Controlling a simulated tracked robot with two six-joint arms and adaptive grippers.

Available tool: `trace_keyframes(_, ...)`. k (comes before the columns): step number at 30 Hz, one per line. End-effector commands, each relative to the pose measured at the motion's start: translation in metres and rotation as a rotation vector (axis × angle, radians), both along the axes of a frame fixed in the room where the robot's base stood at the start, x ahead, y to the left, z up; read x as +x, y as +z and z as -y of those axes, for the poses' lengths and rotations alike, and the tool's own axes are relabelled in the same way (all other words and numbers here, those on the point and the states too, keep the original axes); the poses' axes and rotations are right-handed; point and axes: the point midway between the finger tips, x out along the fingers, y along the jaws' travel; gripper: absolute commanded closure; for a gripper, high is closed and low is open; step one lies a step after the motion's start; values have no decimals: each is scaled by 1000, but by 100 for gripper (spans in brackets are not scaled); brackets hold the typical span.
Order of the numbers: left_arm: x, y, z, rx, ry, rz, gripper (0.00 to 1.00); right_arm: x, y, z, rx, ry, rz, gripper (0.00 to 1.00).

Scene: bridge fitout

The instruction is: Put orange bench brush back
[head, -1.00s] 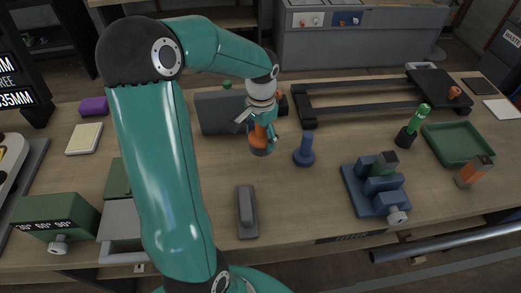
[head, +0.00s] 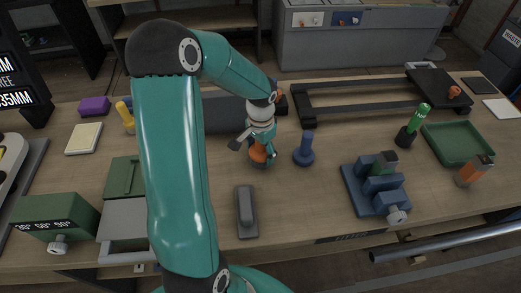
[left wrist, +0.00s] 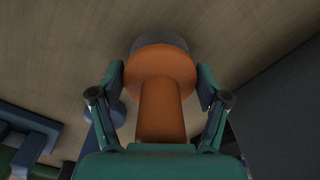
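The orange bench brush (head: 258,153) stands upright on the workbench, its grey bristle end down on the wood. My left gripper (head: 258,146) is lowered over its handle from above. In the left wrist view the orange handle and round flange (left wrist: 160,95) lie between the two spread fingers (left wrist: 160,85). A gap shows on each side of the handle, so the gripper looks open and not closed on it. A blue brush-like piece (head: 304,152) stands just right of the orange brush. My right gripper is not in view.
A dark grey block (head: 220,114) is close behind the gripper. A grey handled block (head: 246,212) lies in front. A blue vise (head: 375,190), a green piece in a dark cup (head: 406,136) and a green tray (head: 458,145) stand right. A yellow piece (head: 126,116) stands left.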

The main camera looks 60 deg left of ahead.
Motion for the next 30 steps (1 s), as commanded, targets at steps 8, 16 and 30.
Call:
trace_keyframes(8, 0, 1, 0, 0, 0, 0, 2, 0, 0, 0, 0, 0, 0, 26)
trace_keyframes(16, 0, 5, 0, 1, 0, 1, 2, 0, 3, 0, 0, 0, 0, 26)
trace_keyframes(30, 2, 86, 0, 4, -1, 4, 2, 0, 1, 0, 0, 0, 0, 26)
